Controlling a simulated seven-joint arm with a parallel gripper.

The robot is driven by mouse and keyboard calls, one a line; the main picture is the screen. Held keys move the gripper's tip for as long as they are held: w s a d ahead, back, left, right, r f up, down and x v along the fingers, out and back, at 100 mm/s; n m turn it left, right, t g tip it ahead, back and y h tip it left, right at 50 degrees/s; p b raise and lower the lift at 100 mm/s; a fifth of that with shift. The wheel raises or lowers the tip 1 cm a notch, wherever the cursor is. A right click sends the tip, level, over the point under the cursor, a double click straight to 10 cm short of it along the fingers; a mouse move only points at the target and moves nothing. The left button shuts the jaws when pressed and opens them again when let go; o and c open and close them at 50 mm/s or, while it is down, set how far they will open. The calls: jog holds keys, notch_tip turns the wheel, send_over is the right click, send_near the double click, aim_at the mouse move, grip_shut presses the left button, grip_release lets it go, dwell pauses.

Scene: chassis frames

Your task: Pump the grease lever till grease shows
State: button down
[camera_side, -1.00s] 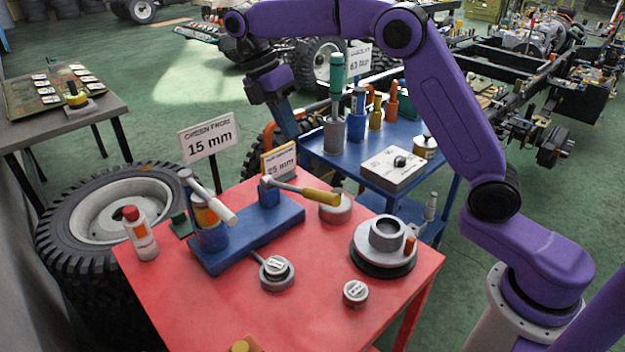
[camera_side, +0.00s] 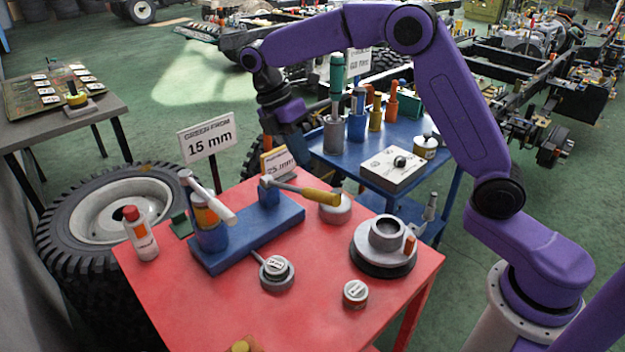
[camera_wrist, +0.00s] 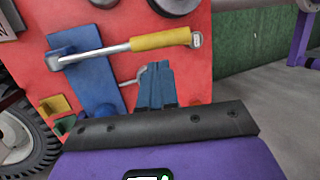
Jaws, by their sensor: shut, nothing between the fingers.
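The lever with a yellow handle (camera_side: 320,197) and a metal shaft is mounted on a blue base (camera_side: 235,240) on the red table, and lies nearly level. A blue cylinder with an orange band (camera_side: 207,215) stands at the base's left end, with a white-handled bar (camera_side: 215,200) leaning across it. In the wrist view the yellow handle (camera_wrist: 160,41) lies beyond my gripper (camera_wrist: 155,68), whose blue fingers are together and empty. In the side view my gripper is above and behind the lever, apart from it; its fingertips are hard to make out. I cannot make out any grease.
A 15 mm sign (camera_side: 207,137) and a smaller sign (camera_side: 278,162) stand at the back of the red table. A grey round fixture (camera_side: 385,248), small round pots and a red-capped bottle (camera_side: 140,233) surround the base. A blue cart (camera_side: 400,175) with tools stands behind.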

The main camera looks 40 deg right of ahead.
aim_at(318, 192)
jog(key=x, duration=0.7)
jog(key=shift+f, duration=0.25)
jog(key=shift+s+f, duration=0.1)
